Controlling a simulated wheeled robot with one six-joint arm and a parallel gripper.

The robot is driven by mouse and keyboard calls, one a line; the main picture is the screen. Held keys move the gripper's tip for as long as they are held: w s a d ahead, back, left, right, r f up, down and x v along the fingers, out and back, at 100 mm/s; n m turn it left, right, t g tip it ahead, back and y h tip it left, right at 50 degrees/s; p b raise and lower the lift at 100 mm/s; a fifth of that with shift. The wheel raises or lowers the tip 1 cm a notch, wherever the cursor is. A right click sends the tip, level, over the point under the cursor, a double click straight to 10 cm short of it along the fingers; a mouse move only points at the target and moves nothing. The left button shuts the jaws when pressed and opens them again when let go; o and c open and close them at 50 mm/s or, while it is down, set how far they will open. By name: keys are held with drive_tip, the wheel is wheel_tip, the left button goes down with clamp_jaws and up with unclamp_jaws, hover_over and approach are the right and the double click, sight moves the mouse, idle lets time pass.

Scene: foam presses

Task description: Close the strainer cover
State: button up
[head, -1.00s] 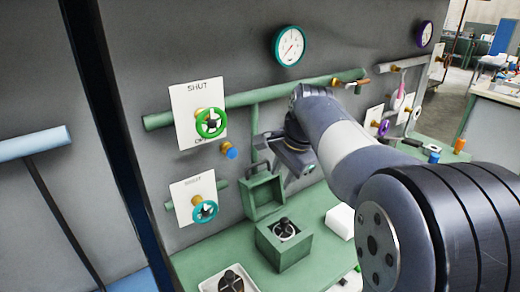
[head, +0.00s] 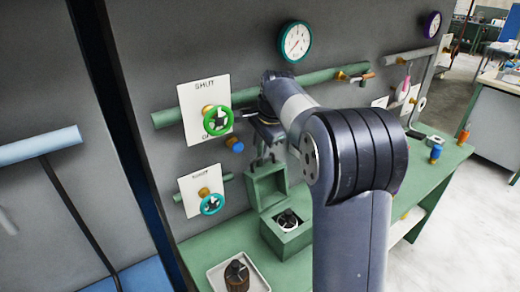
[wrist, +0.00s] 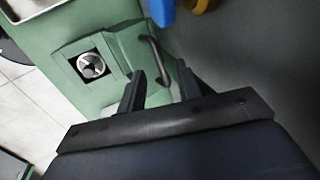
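The strainer is a green box (head: 288,239) on the green bench, with a dark, round fitting in its open top. Its cover (head: 266,187) stands raised at the back of the box. In the wrist view the box (wrist: 66,52) lies to the left, and the cover (wrist: 124,42) carries a dark bar handle (wrist: 154,58). My gripper (head: 265,160) is just above the cover's upper edge. In the wrist view my gripper (wrist: 160,72) has its two fingers apart, with the handle just beyond and between the tips. I cannot tell whether anything touches.
A white tray (head: 216,276) with a dark part (head: 237,275) stands left of the box. Green (head: 217,121) and teal (head: 211,204) handwheels, a blue knob (head: 236,145) and a pipe (head: 165,119) project from the wall near my gripper.

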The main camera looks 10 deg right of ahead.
sight(259, 158)
drive_tip(key=shift+x, duration=1.75)
drive_tip(key=shift+c, duration=0.5)
clamp_jaws()
